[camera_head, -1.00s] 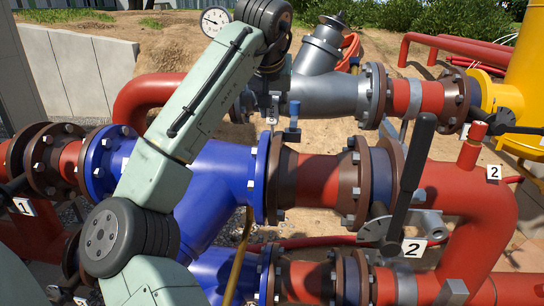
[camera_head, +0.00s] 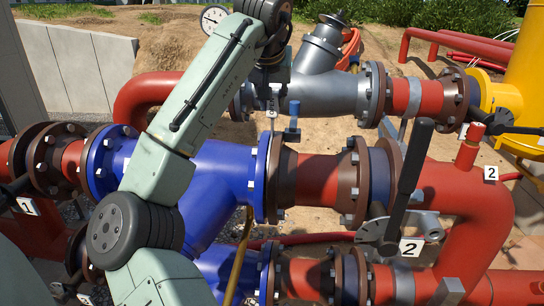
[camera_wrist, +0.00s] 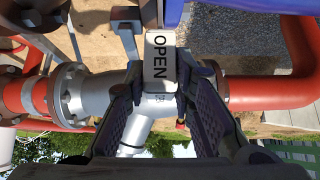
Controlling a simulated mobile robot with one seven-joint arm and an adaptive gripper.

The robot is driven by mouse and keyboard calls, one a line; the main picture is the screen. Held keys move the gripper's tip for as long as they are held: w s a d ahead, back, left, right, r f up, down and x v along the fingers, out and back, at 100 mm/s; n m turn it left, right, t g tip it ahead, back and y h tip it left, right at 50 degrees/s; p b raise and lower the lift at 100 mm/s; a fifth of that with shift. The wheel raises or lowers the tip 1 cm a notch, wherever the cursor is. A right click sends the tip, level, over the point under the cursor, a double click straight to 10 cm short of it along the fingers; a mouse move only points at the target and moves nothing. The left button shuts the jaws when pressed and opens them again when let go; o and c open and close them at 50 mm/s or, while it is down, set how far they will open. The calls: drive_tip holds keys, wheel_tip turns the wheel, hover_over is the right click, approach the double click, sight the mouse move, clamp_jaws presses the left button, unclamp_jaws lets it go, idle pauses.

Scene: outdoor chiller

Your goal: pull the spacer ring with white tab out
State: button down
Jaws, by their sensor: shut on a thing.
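A white tab marked OPEN (camera_wrist: 160,58) stands between the fingertips of my gripper (camera_wrist: 165,84) in the wrist view. My gripper is shut on it. The ring that belongs to the tab is not clear in either view; the blue pipe body (camera_wrist: 232,4) lies at the top edge of the wrist view. In the head view, my arm reaches up past the blue pipe body (camera_head: 228,170), and its end is over the gap between the blue pipe and the grey valve pipe (camera_head: 325,97). The fingertips are too small and covered to make out there.
Red pipes with brown bolted flanges (camera_head: 352,180) run to the right of the blue body. A dark lever (camera_head: 408,180) stands near a plate marked 2 (camera_head: 411,247). A small blue post (camera_head: 292,122) rises close by.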

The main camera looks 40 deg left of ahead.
drive_tip(key=shift+r+p, duration=0.65)
drive_tip(key=shift+r, duration=0.25)
